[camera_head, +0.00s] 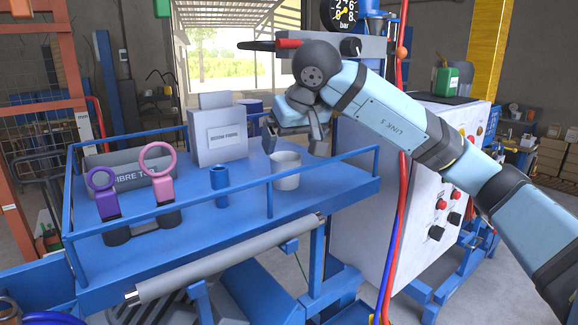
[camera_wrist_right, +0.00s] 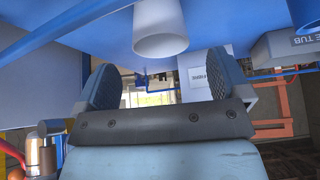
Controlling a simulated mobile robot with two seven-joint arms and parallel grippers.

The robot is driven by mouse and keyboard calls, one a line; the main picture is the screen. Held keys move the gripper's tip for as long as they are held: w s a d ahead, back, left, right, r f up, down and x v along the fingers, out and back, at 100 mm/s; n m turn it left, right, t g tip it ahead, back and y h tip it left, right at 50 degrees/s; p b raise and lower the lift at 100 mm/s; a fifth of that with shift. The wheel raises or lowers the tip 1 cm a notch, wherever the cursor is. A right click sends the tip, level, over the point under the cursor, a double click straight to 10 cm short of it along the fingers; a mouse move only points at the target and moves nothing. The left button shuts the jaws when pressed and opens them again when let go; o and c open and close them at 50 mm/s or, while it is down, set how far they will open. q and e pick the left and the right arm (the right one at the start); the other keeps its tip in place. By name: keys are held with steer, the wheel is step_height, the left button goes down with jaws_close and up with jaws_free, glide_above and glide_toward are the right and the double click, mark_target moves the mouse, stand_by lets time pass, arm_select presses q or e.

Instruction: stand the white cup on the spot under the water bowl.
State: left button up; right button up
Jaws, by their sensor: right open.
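The white cup (camera_head: 286,176) stands upright on the blue railed table, near its right front rail. My right gripper (camera_head: 294,140) is open and empty, just above and behind the cup, with its fingers pointing down. In the right wrist view the cup (camera_wrist_right: 160,28) shows upside down in the picture, beyond the open fingers of the gripper (camera_wrist_right: 164,72) and between their lines. The fingers do not appear to touch it. I cannot pick out the water bowl or the spot under it with certainty. My left gripper is not in view.
On the blue table (camera_head: 240,205) stand a white box (camera_head: 216,135), a small blue cylinder (camera_head: 220,187), a grey tub (camera_head: 130,170), a purple ring tool (camera_head: 104,192) and a pink ring tool (camera_head: 162,187). A blue rail borders it. A white control cabinet (camera_head: 375,190) stands right.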

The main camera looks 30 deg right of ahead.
steer(key=b+v, duration=0.1)
steer(key=v, duration=0.6)
steer(key=shift+s+r, duration=0.15)
steer(key=shift+r, duration=0.2)
